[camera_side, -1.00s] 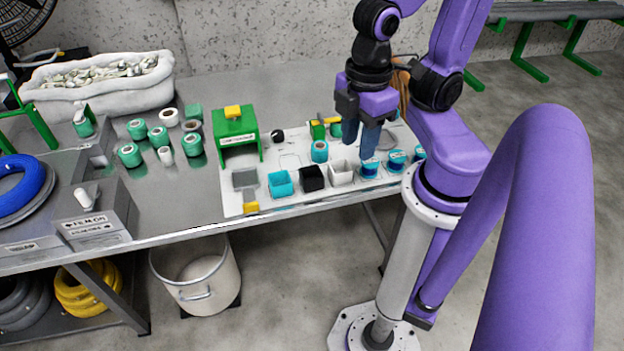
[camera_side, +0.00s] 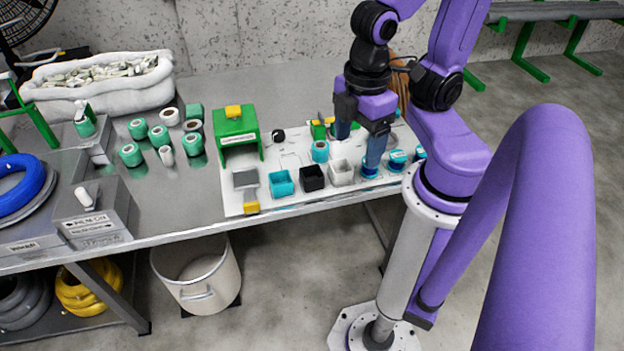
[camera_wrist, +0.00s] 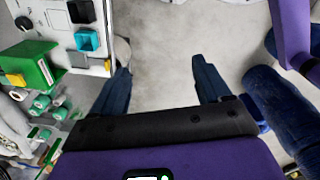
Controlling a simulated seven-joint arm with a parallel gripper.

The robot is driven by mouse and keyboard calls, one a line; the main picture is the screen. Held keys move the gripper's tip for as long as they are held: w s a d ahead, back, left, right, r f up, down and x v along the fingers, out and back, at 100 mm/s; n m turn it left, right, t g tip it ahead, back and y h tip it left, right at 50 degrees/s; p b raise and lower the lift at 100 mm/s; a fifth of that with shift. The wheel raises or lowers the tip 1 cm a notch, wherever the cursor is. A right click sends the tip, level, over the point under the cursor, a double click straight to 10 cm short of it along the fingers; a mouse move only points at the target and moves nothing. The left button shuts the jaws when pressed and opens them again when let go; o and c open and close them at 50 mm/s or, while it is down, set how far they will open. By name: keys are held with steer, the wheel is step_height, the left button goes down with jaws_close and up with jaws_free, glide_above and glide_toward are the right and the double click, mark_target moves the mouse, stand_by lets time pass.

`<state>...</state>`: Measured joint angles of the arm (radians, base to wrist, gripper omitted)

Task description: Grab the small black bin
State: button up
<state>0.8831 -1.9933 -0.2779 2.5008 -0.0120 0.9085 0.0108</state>
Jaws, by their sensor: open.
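The small black bin (camera_side: 312,178) stands on the white board in the side view, between a teal bin (camera_side: 281,184) and a white bin (camera_side: 341,172). In the wrist view the black bin (camera_wrist: 81,11) is at the top left edge, partly cut off, with the teal bin (camera_wrist: 87,39) below it. My gripper (camera_side: 357,151) is above the board, to the right of the black bin and apart from it. Its blue fingers are spread, and in the wrist view the gap between them (camera_wrist: 162,72) is empty, showing only grey floor.
A green stand (camera_side: 236,129) with a yellow top is left of the bins. Blue spools (camera_side: 397,160) are close to my gripper on the right. The white board (camera_side: 291,150) has some bare room behind the black bin. The table's front edge (camera_side: 200,233) is nearby.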

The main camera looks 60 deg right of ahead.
step_height(320, 180, down, 8)
steer(key=w+a+n+t+h, duration=0.1)
steer(key=w+a+n+h, duration=0.1)
steer(key=n+h, duration=0.15)
steer(key=n+t+h, duration=0.6)
steer(key=n+t, duration=0.3)
steer(key=n, duration=0.3)
glide_toward(309, 170)
steer(key=shift+m, duration=0.25)
steer(key=shift+x, duration=3.55)
steer(key=shift+r, duration=0.15)
steer(key=c, duration=0.7)
